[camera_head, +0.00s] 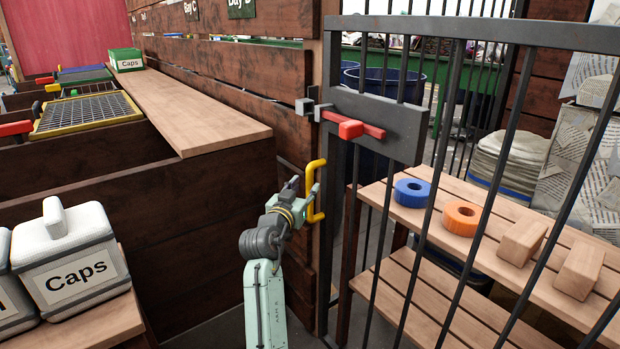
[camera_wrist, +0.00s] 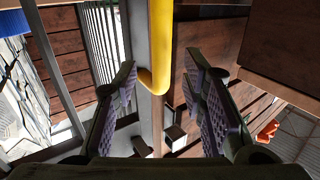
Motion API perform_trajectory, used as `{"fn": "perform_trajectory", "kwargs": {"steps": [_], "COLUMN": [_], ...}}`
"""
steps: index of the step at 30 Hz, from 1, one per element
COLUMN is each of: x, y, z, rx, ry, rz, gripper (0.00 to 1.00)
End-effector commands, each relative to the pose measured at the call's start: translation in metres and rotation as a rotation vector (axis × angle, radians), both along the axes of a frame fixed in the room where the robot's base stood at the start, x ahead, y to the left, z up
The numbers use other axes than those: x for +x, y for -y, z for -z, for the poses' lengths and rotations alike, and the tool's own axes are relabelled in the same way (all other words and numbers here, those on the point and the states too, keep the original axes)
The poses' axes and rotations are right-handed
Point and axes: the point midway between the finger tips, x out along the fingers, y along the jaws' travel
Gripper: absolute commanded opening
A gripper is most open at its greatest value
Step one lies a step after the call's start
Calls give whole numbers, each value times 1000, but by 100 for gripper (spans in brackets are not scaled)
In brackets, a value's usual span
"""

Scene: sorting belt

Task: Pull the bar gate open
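The black bar gate (camera_head: 440,36) stands on the right in the head view and looks closed against the wooden wall. A red latch bar (camera_head: 372,131) with a red knob lies across its dark plate, its left end close to a grey catch (camera_head: 304,106); I cannot tell if they engage. A yellow handle (camera_head: 321,205) is upright at the gate's left edge. My gripper (camera_head: 304,190) is just left of the handle. In the wrist view my gripper (camera_wrist: 160,72) is open, and the handle (camera_wrist: 161,45) shows between and beyond the two fingers, apart from both.
Behind the bars a slatted bench (camera_head: 395,216) holds a blue ring (camera_head: 412,192), an orange ring (camera_head: 461,217) and wooden blocks (camera_head: 522,240). A wooden counter (camera_head: 195,105) is at the left. White Caps containers (camera_head: 72,262) stand at the lower left.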

Motion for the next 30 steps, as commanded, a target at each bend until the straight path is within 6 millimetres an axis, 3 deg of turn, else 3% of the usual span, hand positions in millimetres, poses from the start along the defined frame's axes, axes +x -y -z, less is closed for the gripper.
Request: {"fn": "perform_trajectory", "kwargs": {"steps": [3, 10, 20, 30], "x": [21, 45, 49, 49], "y": [9, 16, 18, 17], "z": [-3, -1, -1, -1], "rx": [-1, 0, -1, -1], "ry": [0, 1, 2, 2], "rz": [1, -1, -2, -2], "gripper": [38, 38, 38, 17]}}
